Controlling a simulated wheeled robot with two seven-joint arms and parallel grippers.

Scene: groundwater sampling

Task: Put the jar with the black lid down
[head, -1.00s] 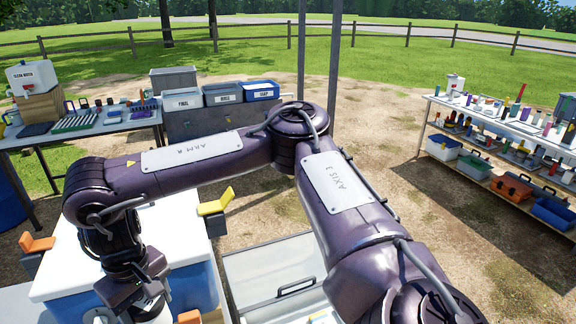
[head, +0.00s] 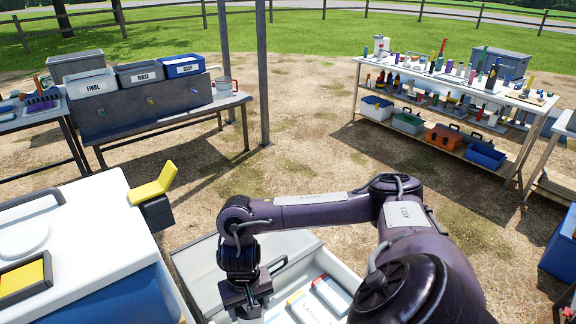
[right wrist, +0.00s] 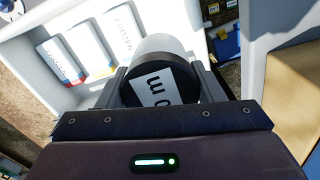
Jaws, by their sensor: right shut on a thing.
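In the right wrist view, the jar with the black lid (right wrist: 150,80) is between the fingers of my right gripper (right wrist: 162,76). The lid faces the camera and carries a white label with partly readable print. The jar's pale body extends beyond the lid; its bottom is hidden. In the head view, my right gripper (head: 243,302) points down over the left part of an open white cooler box (head: 345,268). The jar is hardly visible there, at the lower picture edge. I cannot tell whether it touches the cooler's floor. My left gripper is not in view.
White packs (head: 331,295) with coloured ends lie in the open cooler, beside the jar; some read "FROZEN" in the wrist view (right wrist: 120,32). A blue cooler with a white lid (head: 95,225) stands left. Labelled basins (head: 138,75) and a bottle-filled rack (head: 400,68) stand behind.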

